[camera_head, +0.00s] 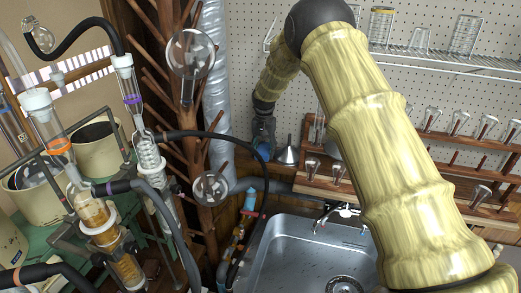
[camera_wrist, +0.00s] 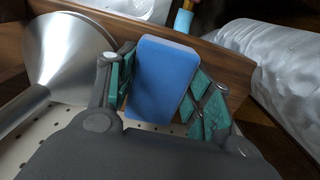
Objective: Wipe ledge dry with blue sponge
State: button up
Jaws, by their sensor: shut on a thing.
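The blue sponge (camera_wrist: 163,78) is between the green-padded fingers of my gripper (camera_wrist: 166,84) in the wrist view. The fingers are shut on its two sides, and its broad blue face shows. A wooden ledge (camera_wrist: 228,62) runs behind the sponge in that view; I cannot tell whether the sponge touches it. In the head view my gripper (camera_head: 263,136) is at the end of the arm, low against the pegboard above the back of the sink. The ledge (camera_head: 277,184) shows there partly, below the gripper. Any water on it is too small to tell.
A metal funnel (camera_head: 287,152) stands close right of my gripper; it is large in the wrist view (camera_wrist: 62,50). A wooden rack with flasks (camera_head: 340,180) is further right. A silvery duct (camera_head: 216,90) and black hose (camera_head: 215,137) are left. The steel sink (camera_head: 300,250) is below.

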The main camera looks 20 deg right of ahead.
jog(key=shift+w+a, duration=0.6)
jog(key=shift+a, duration=0.3)
jog(key=shift+w+a, duration=0.6)
jog(key=shift+a, duration=0.3)
jog(key=shift+s+d, duration=0.45)
jog(key=shift+d, duration=0.2)
jog(key=shift+s+d, duration=0.4)
jog(key=shift+d, duration=0.25)
jog(key=shift+r+p, duration=1.8)
jog(key=shift+r, duration=1.75)
jog(key=shift+r, duration=0.1)
jog(key=shift+w, duration=0.1)
